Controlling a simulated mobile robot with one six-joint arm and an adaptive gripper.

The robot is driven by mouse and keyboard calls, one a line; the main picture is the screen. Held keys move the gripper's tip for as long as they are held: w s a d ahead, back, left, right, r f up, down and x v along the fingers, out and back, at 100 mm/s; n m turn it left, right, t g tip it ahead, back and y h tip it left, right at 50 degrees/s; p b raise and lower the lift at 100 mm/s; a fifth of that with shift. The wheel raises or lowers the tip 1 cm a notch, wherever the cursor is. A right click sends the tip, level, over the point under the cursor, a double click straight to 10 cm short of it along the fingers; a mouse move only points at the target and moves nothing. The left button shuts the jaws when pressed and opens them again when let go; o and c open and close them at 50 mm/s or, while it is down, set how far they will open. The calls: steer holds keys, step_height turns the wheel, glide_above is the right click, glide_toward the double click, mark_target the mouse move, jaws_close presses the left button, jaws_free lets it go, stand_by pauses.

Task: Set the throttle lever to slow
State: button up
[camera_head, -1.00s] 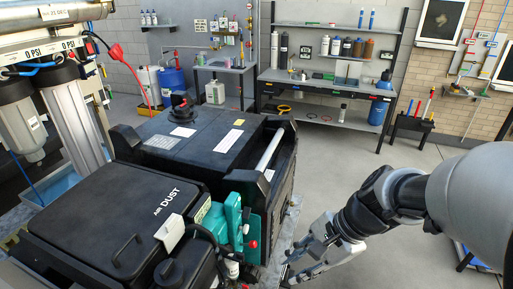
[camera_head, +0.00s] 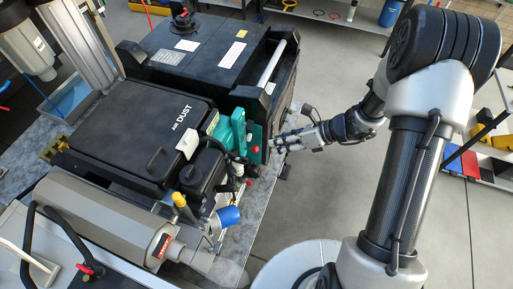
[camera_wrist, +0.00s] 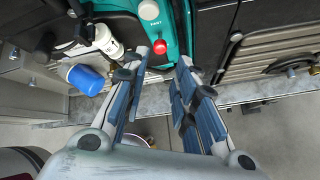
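A small red ball-shaped knob (camera_wrist: 160,46), possibly the throttle lever's end, shows at the lower edge of the teal engine panel (camera_wrist: 174,18). I cannot be sure that it is the throttle lever. In the head view a red knob (camera_head: 256,149) stands out from the teal panel (camera_head: 240,128). My gripper (camera_wrist: 163,62) is open, with its fingers apart and empty. In the wrist view the ball knob appears between the fingertips, closer to the left one; contact cannot be told. My gripper (camera_head: 276,143) is right of the panel.
A black machine cover (camera_head: 145,130) marked AIR DUST is left of the panel. A blue cap (camera_wrist: 86,79) and white cylinder (camera_wrist: 103,42) lie left of my fingers. A slatted metal cover (camera_wrist: 270,55) is to the right. A grey bench edge (camera_head: 262,200) runs below; open floor lies right.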

mark_target(257, 148)
steer(key=x, duration=1.1)
steer(key=shift+r, duration=0.1)
steer(key=shift+c, duration=0.3)
jaws_close()
